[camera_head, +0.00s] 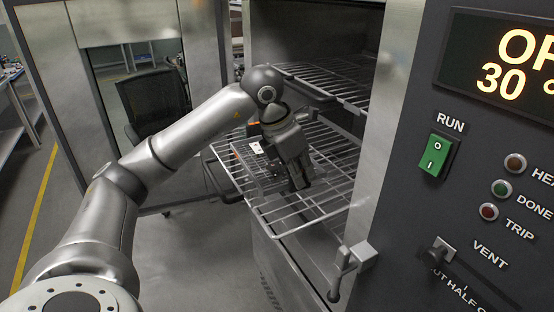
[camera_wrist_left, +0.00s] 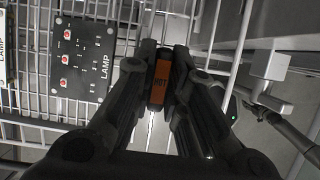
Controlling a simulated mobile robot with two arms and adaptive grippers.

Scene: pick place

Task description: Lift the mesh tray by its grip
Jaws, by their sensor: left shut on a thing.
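The mesh tray is a wire grid that shows in the wrist view (camera_wrist_left: 40,105) beneath and around my gripper. In the head view the wire grid (camera_head: 318,200) juts from the open chamber, and I cannot tell tray from rack there. Whether the tray is raised is unclear. My right gripper is out of view.
A dark panel marked LAMP (camera_wrist_left: 83,60) with red lamps lies on the wires beside the grip. An upper wire rack (camera_head: 335,82) is above. The control panel with a green switch (camera_head: 437,155) stands right. A dark chair (camera_head: 155,110) stands behind my arm.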

